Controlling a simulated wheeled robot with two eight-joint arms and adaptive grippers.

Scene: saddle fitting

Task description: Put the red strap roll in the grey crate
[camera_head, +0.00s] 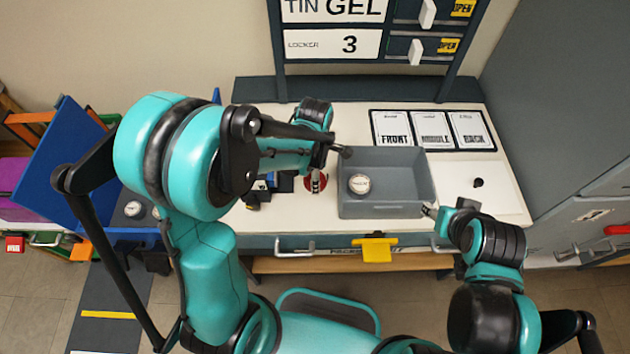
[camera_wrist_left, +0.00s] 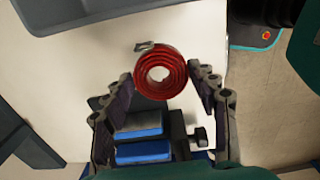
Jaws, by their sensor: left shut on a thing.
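The red strap roll (camera_head: 323,182) shows in the head view just left of the grey crate (camera_head: 388,211), partly hidden by my left gripper. In the left wrist view the roll (camera_wrist_left: 145,84) is a red coil with a small metal buckle, held between the two fingertips. My left gripper (camera_wrist_left: 160,75) is shut on it; its height over the table is hard to tell. The crate's edge (camera_wrist_left: 100,14) shows at the top left of the wrist view. My right gripper (camera_head: 431,209) is by the crate's front right corner; its fingers are too small to read.
A round white-topped tin (camera_head: 359,184) sits inside the crate at its left; the rest of its floor is clear. Blue-topped blocks (camera_wrist_left: 138,152) lie below the roll in the wrist view. Labelled cards (camera_head: 435,128) lie behind the crate. A small black object (camera_head: 478,182) stands at right.

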